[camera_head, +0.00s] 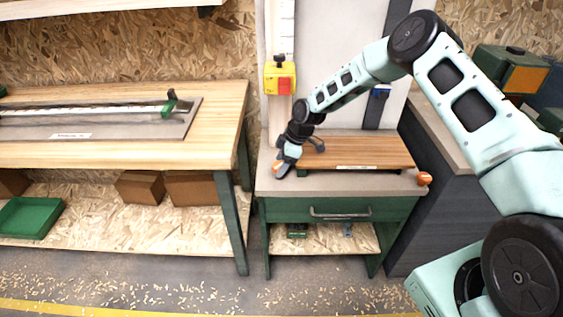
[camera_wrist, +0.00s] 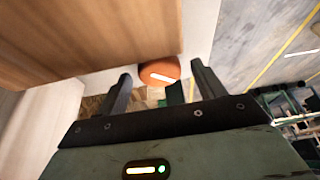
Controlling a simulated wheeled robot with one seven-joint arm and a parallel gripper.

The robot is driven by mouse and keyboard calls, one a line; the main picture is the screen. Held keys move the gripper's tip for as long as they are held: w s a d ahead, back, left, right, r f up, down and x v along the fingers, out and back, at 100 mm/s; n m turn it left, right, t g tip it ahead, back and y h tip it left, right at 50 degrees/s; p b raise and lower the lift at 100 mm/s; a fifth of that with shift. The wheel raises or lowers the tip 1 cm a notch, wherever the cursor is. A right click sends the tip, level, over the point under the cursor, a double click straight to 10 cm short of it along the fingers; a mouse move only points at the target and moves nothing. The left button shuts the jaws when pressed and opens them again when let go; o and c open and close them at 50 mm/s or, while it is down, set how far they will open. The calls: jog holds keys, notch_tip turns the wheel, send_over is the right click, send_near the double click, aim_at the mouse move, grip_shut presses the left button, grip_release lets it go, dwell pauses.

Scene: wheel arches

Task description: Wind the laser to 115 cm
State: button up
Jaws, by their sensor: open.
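My gripper (camera_head: 284,160) is at the left front corner of the small green bench and points downward. An orange round knob (camera_head: 280,169) shows at its fingertips, partly hidden by it. In the wrist view the knob (camera_wrist: 159,71), with a white mark, lies between and beyond the two spread fingers (camera_wrist: 162,82); contact cannot be told. A yellow box with a red face (camera_head: 280,79) sits on a pale upright scale (camera_head: 286,30) above the bench. Its marks are too small to read. Whether this box is the laser cannot be told.
A wooden board (camera_head: 355,152) lies on the bench. A second orange knob (camera_head: 425,179) is at its right end. A small blue device (camera_head: 379,92) is on a dark upright strip behind. A larger workbench (camera_head: 215,110) stands left, with a gap between. The floor in front is clear except for shavings.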

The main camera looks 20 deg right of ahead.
jog(key=c, duration=1)
jog(key=shift+m, duration=0.5)
